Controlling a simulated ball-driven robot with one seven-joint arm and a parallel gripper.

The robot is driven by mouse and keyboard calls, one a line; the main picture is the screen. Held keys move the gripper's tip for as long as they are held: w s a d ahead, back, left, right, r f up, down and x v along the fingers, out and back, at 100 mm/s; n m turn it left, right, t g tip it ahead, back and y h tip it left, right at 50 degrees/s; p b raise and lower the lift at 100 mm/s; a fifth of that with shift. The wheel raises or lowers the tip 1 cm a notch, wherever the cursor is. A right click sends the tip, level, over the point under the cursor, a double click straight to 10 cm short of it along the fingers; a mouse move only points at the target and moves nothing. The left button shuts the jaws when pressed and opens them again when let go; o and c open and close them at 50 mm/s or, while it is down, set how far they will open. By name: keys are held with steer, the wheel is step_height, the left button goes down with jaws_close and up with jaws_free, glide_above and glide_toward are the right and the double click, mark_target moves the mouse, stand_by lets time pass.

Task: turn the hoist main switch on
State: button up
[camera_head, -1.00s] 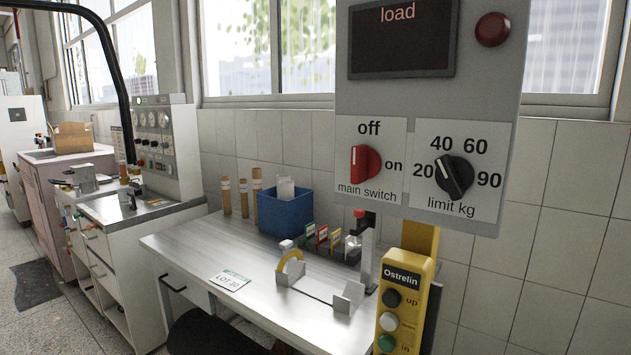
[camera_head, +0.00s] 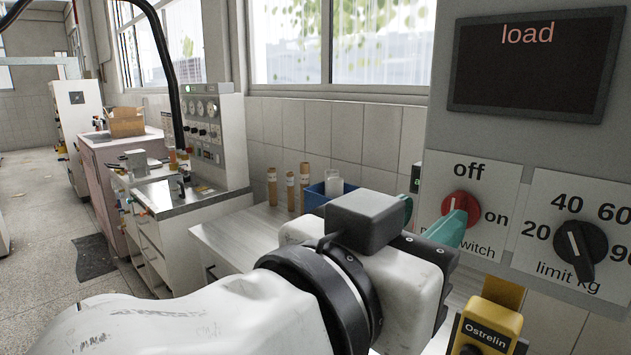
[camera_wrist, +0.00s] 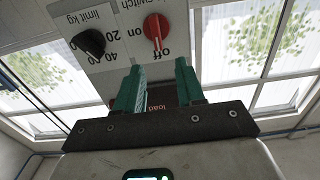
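The main switch is a red round knob (camera_head: 461,209) on a white label plate, with "off" above it and "on" to its right. In the wrist view, which is upside down, the red knob (camera_wrist: 156,32) shows whole, its white line towards "off". My gripper (camera_wrist: 160,65) has two teal fingers spread apart with nothing between them. Its tips point at the panel, just short of the knob in that view. In the head view my gripper (camera_head: 432,218) is beside the knob, and one finger covers its lower part and some lettering. Contact cannot be told.
The black limit knob (camera_head: 580,250) is right of the switch, and a dark "load" display (camera_head: 536,65) is above. A yellow Ostrelin pendant (camera_head: 487,330) hangs below the panel. A bench (camera_head: 232,240) with a blue bin (camera_head: 318,196) stands behind my arm.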

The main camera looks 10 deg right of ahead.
mark_target(453, 199)
steer(key=p+x, duration=0.1)
steer(key=x, duration=0.5)
steer(key=shift+w+d+p, duration=0.15)
steer(key=shift+d+p, duration=0.1)
steer(key=shift+p, duration=0.05)
steer(key=shift+c, duration=0.4)
jaws_close()
